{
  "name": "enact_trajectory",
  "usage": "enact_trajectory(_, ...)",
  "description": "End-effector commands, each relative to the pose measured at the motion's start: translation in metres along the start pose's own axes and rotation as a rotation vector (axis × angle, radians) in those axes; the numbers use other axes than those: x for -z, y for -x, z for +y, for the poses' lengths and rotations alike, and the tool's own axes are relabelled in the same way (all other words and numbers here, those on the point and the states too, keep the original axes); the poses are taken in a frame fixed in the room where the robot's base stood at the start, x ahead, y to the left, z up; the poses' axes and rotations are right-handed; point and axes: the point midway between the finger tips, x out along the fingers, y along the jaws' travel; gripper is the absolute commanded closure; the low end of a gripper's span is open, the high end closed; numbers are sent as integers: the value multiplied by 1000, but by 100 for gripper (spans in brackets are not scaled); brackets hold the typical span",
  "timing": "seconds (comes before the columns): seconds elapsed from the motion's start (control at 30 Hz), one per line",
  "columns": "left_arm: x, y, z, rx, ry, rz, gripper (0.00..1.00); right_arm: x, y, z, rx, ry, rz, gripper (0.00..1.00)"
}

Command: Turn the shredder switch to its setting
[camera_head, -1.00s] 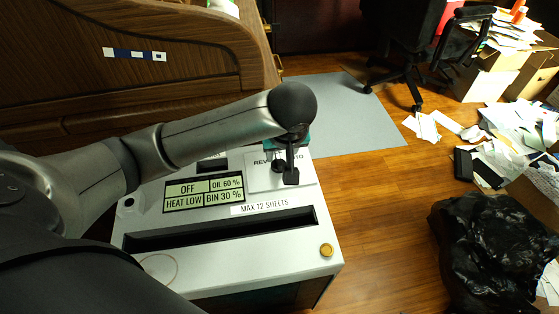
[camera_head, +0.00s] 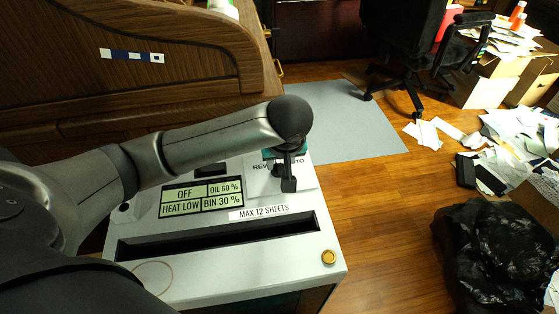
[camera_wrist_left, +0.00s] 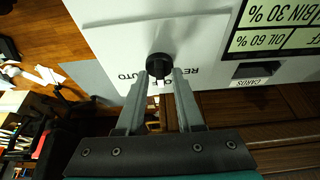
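The shredder (camera_head: 190,285) has a light top with a paper slot and a display (camera_head: 202,196) reading OFF, OIL 60 %, HEAT LOW, BIN 30 %. Its switch is a round black knob (camera_wrist_left: 158,66) on a raised plate whose lettering is partly covered; "AUTO" and "REV" show in part. My left gripper (camera_head: 287,184) is over this plate and hides much of the knob in the head view. In the left wrist view its two fingers (camera_wrist_left: 160,76) are apart, with the knob between or just beyond their tips; contact is unclear. My right gripper is out of view.
A yellow button (camera_head: 328,257) sits at the shredder's front right corner. A wooden roll-top desk (camera_head: 190,60) stands behind. A black bag (camera_head: 490,255), scattered papers and an office chair (camera_head: 410,50) are to the right. Bare floor lies between.

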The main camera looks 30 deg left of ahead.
Motion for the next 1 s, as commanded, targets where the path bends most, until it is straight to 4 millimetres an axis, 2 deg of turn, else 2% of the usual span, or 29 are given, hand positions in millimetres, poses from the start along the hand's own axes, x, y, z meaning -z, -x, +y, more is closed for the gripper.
enact_trajectory(0.03,0,0,0,0,0,0,71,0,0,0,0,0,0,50)
enact_trajectory(0.3,0,0,0,0,0,0,100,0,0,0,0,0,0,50)
enact_trajectory(0.9,0,1,0,0,-2,-1,100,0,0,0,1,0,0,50)
enact_trajectory(1.0,0,1,0,-1,-4,-2,100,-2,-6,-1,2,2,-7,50)
